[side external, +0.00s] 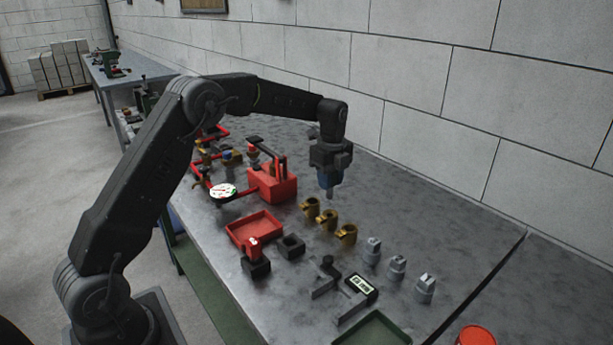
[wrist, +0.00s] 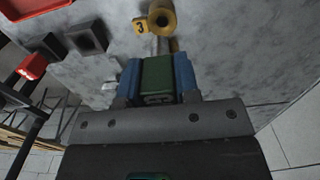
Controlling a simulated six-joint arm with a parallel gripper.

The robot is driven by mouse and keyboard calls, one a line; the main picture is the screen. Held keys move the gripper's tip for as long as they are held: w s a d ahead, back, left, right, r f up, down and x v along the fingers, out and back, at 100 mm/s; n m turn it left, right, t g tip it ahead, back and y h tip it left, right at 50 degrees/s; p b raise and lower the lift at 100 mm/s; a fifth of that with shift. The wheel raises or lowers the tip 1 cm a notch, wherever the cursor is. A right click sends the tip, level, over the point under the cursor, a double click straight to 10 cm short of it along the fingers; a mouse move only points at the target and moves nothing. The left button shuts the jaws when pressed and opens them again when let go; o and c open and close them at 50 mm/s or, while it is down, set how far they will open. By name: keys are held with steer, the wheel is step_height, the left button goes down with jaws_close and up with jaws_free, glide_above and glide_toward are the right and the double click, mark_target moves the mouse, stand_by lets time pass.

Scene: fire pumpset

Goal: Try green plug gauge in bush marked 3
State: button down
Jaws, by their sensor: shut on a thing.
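My gripper (wrist: 157,80) is shut on the green plug gauge (wrist: 157,78), its blue fingers on either side of the green handle. The gauge's grey pin points away from the gripper, towards the brass bush with a yellow tag marked 3 (wrist: 161,18). In the wrist view the pin's end lies close to the bush's rim. In the side view my gripper (side external: 328,180) is above the row of three brass bushes (side external: 328,220), with the pin pointing down and a gap below it. The tag numbers cannot be read there.
A red tray (side external: 232,236), a black block holding a red-handled piece (side external: 254,262) and an open black block (side external: 291,247) stand left of the bushes. Grey stepped pieces (side external: 397,266) and a small display device (side external: 361,287) are in front. A red pump (side external: 272,186) stands behind.

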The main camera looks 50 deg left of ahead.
mark_target(331, 198)
steer(key=shift+w+d, duration=0.15)
steer(key=shift+w, duration=0.05)
steer(key=shift+f, duration=0.1)
steer(key=shift+f, duration=2.15)
steer(key=shift+f, duration=0.8)
stand_by(0.8)
steer(key=shift+r, duration=0.2)
steer(key=shift+r, duration=1.65)
steer(key=shift+r, duration=0.15)
steer(key=shift+f, duration=1.2)
